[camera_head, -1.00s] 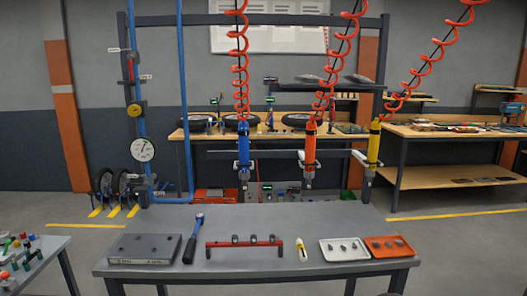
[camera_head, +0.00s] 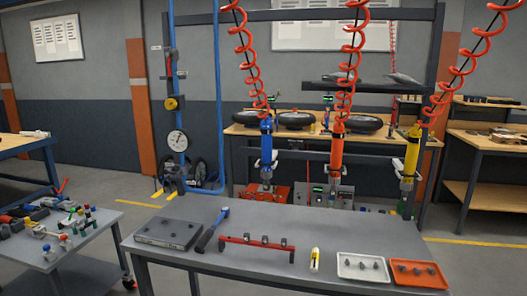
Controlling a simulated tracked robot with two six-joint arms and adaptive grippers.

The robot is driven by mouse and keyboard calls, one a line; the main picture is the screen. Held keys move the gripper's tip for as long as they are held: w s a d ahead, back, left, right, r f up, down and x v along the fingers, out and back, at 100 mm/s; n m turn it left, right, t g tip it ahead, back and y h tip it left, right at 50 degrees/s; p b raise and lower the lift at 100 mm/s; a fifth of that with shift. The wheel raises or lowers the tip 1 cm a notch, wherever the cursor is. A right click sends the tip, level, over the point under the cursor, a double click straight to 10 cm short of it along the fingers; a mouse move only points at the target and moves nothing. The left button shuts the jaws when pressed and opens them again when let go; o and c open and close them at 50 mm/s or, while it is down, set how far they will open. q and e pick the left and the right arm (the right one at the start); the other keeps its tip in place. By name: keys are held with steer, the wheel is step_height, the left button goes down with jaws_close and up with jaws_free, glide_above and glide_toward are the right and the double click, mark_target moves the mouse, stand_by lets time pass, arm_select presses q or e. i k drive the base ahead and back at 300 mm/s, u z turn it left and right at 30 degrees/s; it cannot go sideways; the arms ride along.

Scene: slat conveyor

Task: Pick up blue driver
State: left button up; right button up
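The blue driver (camera_head: 266,141) hangs upright from a red coiled hose in the middle of the camera_head view, above the far edge of the grey workbench. Its metal tip points down, and a white part shows beside its lower body. An orange driver (camera_head: 337,151) hangs to its right, and a yellow driver (camera_head: 411,153) hangs further right. Neither of my grippers shows in this view.
The grey workbench (camera_head: 300,229) holds a flat grey block (camera_head: 168,232), a blue-headed wrench (camera_head: 211,231), a red bracket (camera_head: 257,246), a white-and-yellow tube (camera_head: 315,260), a white tray (camera_head: 342,274) and an orange tray (camera_head: 440,284). A cluttered side table (camera_head: 100,239) stands left.

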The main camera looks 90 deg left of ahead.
mark_target(266, 163)
steer(key=z, duration=0.7)
steer(key=i, duration=0.15)
steer(key=z, duration=3)
steer(key=k, duration=0.5)
steer(key=u, duration=5.55)
steer(key=k, duration=0.5)
steer(key=u, duration=0.05)
